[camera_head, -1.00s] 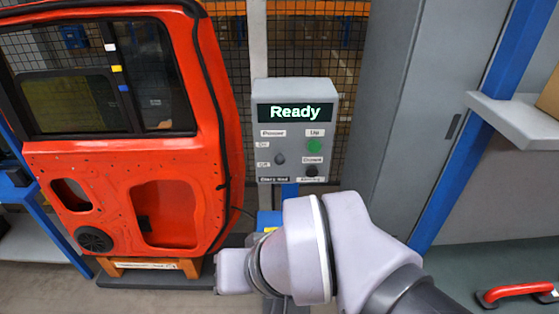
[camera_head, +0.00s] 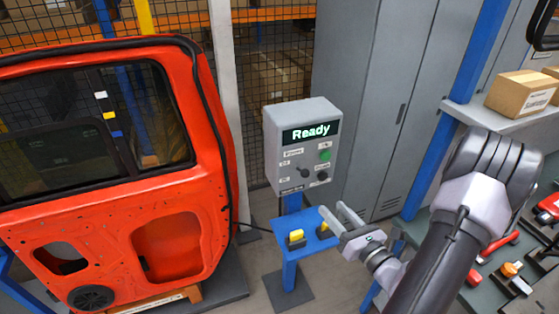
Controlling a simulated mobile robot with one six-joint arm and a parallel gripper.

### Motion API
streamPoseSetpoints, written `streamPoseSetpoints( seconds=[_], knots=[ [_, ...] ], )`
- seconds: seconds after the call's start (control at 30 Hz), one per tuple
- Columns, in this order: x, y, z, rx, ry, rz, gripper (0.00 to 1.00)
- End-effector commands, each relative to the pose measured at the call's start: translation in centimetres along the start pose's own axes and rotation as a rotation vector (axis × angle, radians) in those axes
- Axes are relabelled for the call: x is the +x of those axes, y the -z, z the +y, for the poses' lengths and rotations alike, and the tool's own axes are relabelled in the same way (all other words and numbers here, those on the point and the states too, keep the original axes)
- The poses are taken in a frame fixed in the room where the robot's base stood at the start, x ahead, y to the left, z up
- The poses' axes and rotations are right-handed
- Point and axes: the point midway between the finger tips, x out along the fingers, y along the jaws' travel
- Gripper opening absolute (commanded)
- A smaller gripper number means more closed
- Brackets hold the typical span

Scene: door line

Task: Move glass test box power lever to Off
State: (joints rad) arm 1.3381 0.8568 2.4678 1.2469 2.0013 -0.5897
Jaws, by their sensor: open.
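The glass test box (camera_head: 300,150) is a grey box on a blue post, with a lit screen (camera_head: 306,132) that reads "Ready". Its power lever (camera_head: 304,173) is a small dark knob at the lower left of the panel, beside small labels too blurred to read now. A green button (camera_head: 325,155) and a dark knob (camera_head: 322,176) sit on the right of the panel. My gripper (camera_head: 335,217) is open and empty, below and to the right of the box, apart from the lever. Its fingers are over the blue stand's right side.
A red car door (camera_head: 215,180) stands on the left. A blue stand (camera_head: 290,250) with yellow-topped items (camera_head: 296,237) is below the box. A grey cabinet (camera_head: 365,90) stands behind. A shelf with a cardboard box (camera_head: 520,92) and a bench with red tools (camera_head: 500,242) are at right.

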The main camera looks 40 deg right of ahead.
Motion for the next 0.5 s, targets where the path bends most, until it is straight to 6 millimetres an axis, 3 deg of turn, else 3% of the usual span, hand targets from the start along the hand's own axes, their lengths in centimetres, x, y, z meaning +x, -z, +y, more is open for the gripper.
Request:
streamPoseSetpoints(
  seconds=[0.07, 0.17, 0.5],
  knots=[
    [0.1, 0.2, -0.8, 0.012, 0.030, -0.006, 0.45],
    [2.1, 0.3, -0.7, 0.010, 0.025, -0.005, 0.45],
    [12.2, 0.1, -0.8, 0.008, 0.019, -0.006, 0.45]
  ],
)
